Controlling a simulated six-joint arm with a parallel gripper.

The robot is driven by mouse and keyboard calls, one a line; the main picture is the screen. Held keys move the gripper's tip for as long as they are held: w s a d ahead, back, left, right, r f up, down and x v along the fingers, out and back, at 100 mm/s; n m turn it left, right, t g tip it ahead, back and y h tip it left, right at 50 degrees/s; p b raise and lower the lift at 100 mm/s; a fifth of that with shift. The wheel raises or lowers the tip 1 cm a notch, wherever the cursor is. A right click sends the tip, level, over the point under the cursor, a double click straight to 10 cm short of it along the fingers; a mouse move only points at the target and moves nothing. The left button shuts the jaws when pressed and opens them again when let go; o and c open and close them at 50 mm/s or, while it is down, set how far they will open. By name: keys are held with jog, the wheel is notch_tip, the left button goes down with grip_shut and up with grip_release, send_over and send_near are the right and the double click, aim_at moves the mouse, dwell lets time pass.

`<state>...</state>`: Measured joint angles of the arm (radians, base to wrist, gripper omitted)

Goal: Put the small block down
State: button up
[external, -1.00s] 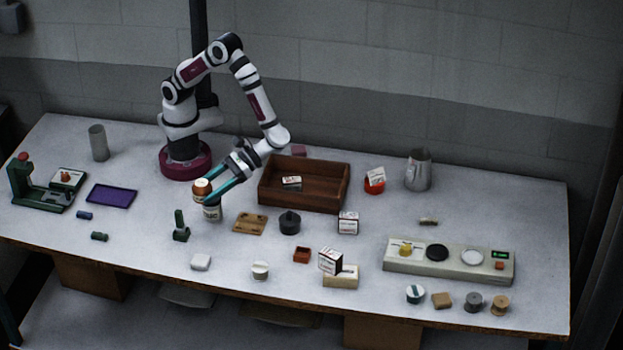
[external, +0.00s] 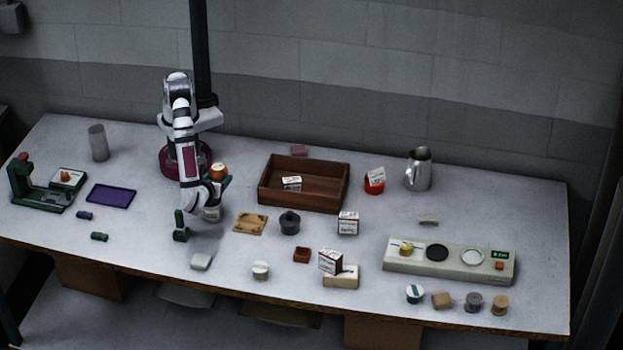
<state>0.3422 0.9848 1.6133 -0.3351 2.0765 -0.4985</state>
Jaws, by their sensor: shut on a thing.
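My gripper (external: 222,184) reaches down over the left-middle of the table, left of the wooden box. It is shut on a small orange-brown piece (external: 218,170), which looks rounded from here; I cannot tell whether it is the small block. The arm and fingers hide part of it.
The wooden box (external: 303,202) stands to the right with a small white carton in it. A wooden plate (external: 250,224) and a dark round pot (external: 290,223) lie in front of it. A purple tray (external: 111,195) is at the left. Bare table shows between tray and stand.

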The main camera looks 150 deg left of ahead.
jog(key=w+d+r+m+t+y, duration=0.1)
jog(key=w+d+r+m+t, duration=0.25)
jog(key=w+m+t, duration=0.5)
jog(key=w+d+r+m+t+y, duration=0.1)
jog(key=w+d+r+m+t, duration=0.2)
jog(key=w+d+m+t, duration=0.35)
jog(key=m+t, duration=0.1)
jog(key=t, duration=0.2)
send_over(260, 253)
notch_tip(260, 253, down, 12)
jog(key=shift+d+r, duration=0.1)
jog(key=shift+d, duration=0.05)
notch_tip(260, 253, down, 4)
jog(key=shift+f, duration=0.15)
